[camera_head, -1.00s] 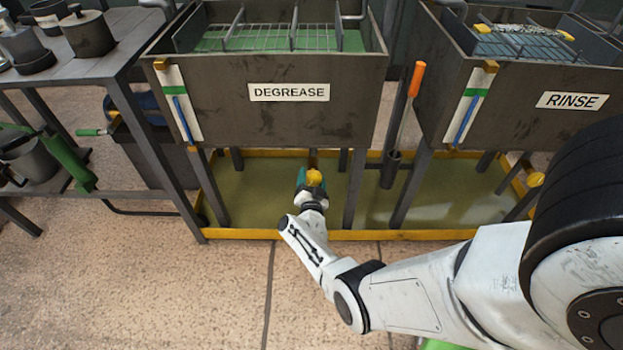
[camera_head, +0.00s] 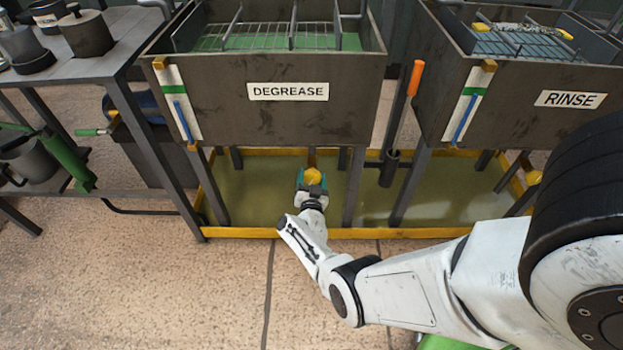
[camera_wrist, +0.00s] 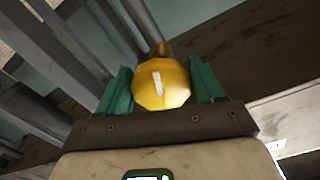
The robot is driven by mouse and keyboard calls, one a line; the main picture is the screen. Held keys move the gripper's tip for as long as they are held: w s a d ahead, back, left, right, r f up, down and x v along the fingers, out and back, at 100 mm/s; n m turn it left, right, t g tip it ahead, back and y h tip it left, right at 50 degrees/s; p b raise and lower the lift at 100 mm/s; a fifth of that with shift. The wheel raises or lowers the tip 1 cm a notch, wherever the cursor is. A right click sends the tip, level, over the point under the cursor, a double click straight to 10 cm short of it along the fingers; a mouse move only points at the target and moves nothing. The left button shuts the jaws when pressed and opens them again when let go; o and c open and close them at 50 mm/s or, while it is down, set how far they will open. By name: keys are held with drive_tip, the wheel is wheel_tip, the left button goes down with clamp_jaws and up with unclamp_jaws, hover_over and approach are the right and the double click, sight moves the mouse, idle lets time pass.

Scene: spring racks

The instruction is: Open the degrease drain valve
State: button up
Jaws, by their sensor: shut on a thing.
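The degrease tank (camera_head: 290,118) carries a "DEGREASE" label and holds green liquid under a wire grid. Its drain valve has a round yellow knob (camera_head: 313,176) below the tank; the knob (camera_wrist: 162,84) also shows in the wrist view with a pale mark running nearly upright, slightly tilted. My gripper (camera_head: 312,180) is under the tank with its teal fingers on either side of the knob, shut on it. In the wrist view a pipe runs up behind the knob.
The rinse tank (camera_head: 540,120) stands at right with its own yellow knob (camera_head: 534,177). A yellow-edged drip tray (camera_head: 270,232) lies beneath both tanks. Tank legs flank my gripper. A grey bench (camera_head: 105,55) with pots is at left. An orange-handled tool (camera_head: 415,78) stands between the tanks.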

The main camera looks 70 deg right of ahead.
drive_tip(key=o, duration=1)
drive_tip(key=shift+p+v, duration=2.6)
drive_tip(key=shift+v, duration=2.8)
drive_tip(key=shift+f, duration=0.1)
